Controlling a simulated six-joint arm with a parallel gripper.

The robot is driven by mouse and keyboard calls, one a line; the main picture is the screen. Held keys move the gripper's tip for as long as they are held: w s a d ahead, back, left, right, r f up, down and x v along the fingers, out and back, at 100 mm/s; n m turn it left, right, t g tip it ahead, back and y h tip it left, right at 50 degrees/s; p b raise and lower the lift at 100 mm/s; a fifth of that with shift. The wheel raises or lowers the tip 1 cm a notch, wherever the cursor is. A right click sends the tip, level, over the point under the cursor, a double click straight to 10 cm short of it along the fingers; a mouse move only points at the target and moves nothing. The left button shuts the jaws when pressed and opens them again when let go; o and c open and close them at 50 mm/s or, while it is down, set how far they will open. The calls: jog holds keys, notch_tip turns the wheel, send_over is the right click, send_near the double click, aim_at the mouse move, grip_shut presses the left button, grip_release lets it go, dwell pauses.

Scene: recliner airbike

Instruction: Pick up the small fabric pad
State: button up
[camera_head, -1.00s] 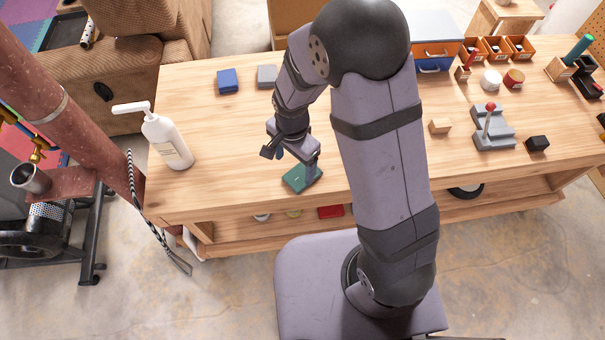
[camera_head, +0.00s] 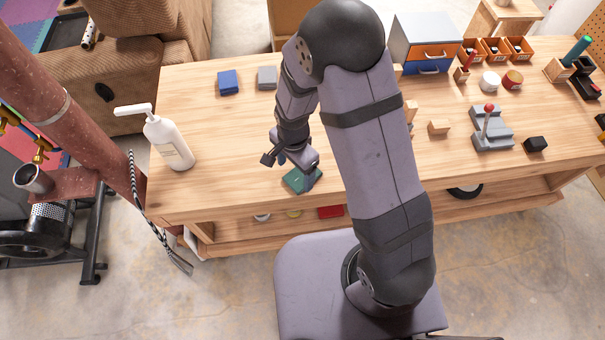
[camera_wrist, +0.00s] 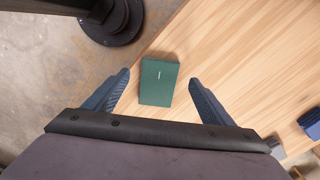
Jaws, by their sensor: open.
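A small green pad (camera_head: 299,180) lies flat on the wooden workbench near its front edge. In the wrist view the green pad (camera_wrist: 158,83) sits between and just beyond my two fingertips, with a small light mark on top. My gripper (camera_wrist: 159,78) is open, one finger on each side of the pad, with nothing in it. In the head view my gripper (camera_head: 290,163) hangs over the pad and hides part of it. How high it is above the pad I cannot tell.
A blue block (camera_head: 228,82) and a grey block (camera_head: 267,77) lie farther back on the workbench (camera_head: 215,140). A white pump bottle (camera_head: 168,143) stands at the left. A lever device (camera_head: 492,130) and small boxes stand at the right. The bench around the pad is clear.

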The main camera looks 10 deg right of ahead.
aim_at(296, 180)
jog(key=shift+d+f+p, duration=0.1)
jog(key=shift+f+p, duration=0.55)
jog(key=shift+f, duration=1.4)
jog(key=c, duration=1.3)
jog(key=shift+r, duration=0.15)
